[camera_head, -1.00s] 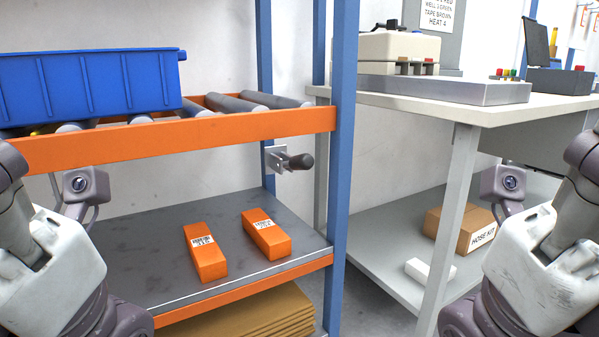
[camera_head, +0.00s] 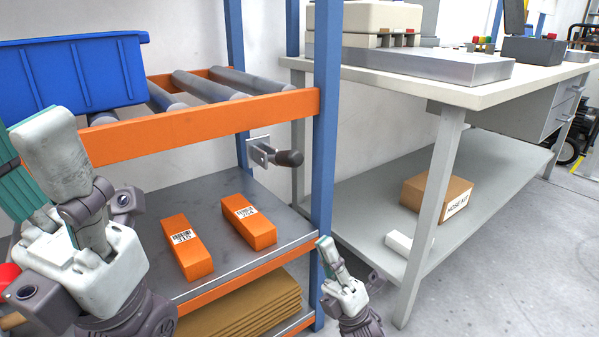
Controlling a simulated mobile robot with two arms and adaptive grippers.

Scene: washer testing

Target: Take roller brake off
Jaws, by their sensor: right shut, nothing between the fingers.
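The roller brake seems to be the dark knobbed handle (camera_head: 289,158) on a flat metal plate, beside the rack's rear blue post and below the orange roller rail (camera_head: 210,130). A blue bin (camera_head: 75,75) rests on the rollers (camera_head: 210,84) at the left. My right gripper (camera_head: 325,245) is shut and empty, pointing up, low in front of the rack's front post. It is below the handle and apart from it in the picture.
Two orange boxes (camera_head: 187,248) (camera_head: 249,222) lie on the lower shelf (camera_head: 150,205), above stacked cardboard (camera_head: 240,305). At right, a workbench (camera_head: 480,90) carries equipment; a hose kit carton (camera_head: 436,195) and a white box (camera_head: 408,244) sit on its lower shelf.

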